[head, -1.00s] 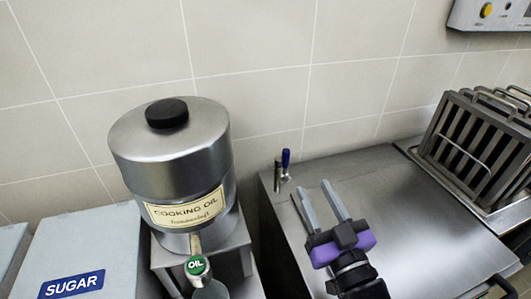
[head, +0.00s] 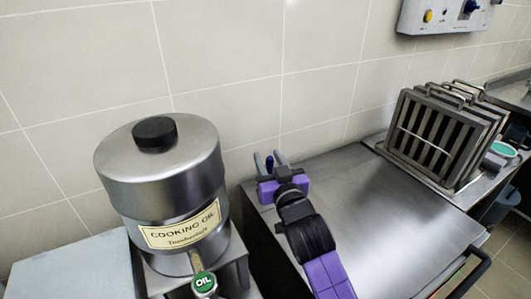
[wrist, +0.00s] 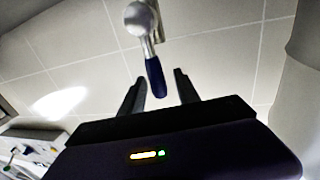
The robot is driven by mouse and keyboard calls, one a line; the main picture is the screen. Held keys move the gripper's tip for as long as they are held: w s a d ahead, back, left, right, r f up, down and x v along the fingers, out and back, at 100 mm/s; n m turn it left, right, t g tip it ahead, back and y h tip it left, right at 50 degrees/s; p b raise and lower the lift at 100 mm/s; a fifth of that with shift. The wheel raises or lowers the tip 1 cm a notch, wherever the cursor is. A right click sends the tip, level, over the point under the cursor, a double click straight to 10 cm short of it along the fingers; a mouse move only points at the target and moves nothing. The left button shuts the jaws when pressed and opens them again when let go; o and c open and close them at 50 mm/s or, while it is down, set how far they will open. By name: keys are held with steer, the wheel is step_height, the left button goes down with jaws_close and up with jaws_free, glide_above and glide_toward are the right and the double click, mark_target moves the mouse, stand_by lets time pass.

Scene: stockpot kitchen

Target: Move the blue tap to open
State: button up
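The blue tap is a small metal tap with a blue lever (wrist: 155,78). In the wrist view its metal body (wrist: 138,18) is at the top, and the lever points down toward the space between my fingers. In the head view the blue lever (head: 269,162) shows as a small patch between the fingertips. My gripper (head: 270,157) is open, with its two fingers spread on either side of the lever. In the wrist view my gripper (wrist: 158,88) shows a gap between each finger and the lever. The tap's base is hidden behind my gripper in the head view.
The steel countertop (head: 390,205) to the right is clear. A rack of metal filters (head: 440,130) stands at its far right. The tiled wall (head: 230,60) is close behind the tap.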

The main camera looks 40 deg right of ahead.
steer(key=shift+x, duration=1.2)
jaws_close()
stand_by(0.6)
